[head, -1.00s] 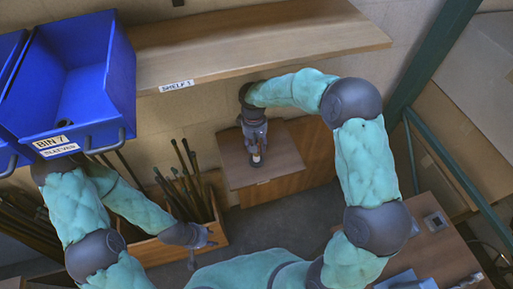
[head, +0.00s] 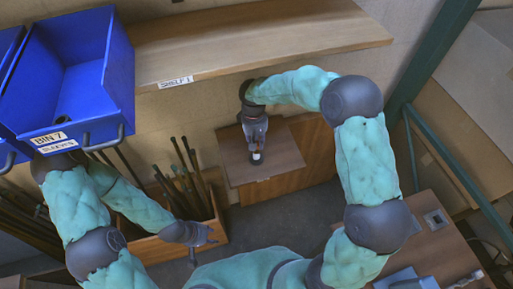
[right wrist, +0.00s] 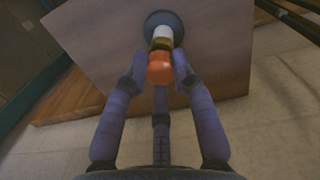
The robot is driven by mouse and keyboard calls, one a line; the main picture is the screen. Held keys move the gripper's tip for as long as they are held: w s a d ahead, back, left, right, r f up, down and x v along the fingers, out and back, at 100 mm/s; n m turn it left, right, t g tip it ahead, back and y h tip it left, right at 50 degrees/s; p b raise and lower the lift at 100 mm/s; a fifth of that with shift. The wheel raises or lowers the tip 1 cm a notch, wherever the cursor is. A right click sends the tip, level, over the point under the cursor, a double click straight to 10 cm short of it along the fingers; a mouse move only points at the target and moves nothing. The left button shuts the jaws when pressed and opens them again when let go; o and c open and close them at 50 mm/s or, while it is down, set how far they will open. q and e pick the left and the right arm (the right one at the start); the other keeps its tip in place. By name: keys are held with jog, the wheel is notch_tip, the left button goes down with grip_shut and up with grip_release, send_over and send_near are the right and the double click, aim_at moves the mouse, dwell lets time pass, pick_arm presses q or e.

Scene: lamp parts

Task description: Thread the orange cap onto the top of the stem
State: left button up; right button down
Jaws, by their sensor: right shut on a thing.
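The orange cap (right wrist: 160,68) sits between the fingers of my right gripper (right wrist: 159,74) in the right wrist view. The gripper is shut on it. Beyond the cap, in line with it, are a yellowish band and the white part of the stem (right wrist: 163,33), rising from a dark round base (right wrist: 176,26). The cap hides where it meets the stem. In the head view my right gripper (head: 256,146) points down over the small wooden table, with a white bit of the stem (head: 257,157) showing beneath it. My left gripper (head: 203,246) is open and empty, low near the wooden box.
The small wooden table (head: 285,155) is otherwise bare. The wooden box (head: 190,245) with several dark rods stands left of it. A shelf (head: 270,40) runs behind and above. Blue bins (head: 80,80) are at the upper left. Another table (head: 440,255) is at the lower right.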

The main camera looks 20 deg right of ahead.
jog(key=m+b, duration=0.1)
jog(key=m, duration=0.2)
jog(key=shift+m, duration=1)
jog(key=m+b, duration=0.1)
jog(key=m, duration=0.1)
jog(key=shift+m, duration=0.4)
jog(key=m+b, duration=0.1)
jog(key=m, duration=0.2)
jog(key=shift+y, duration=0.3)
jog(key=shift+m, duration=0.5)
jog(key=shift+d, duration=0.1)
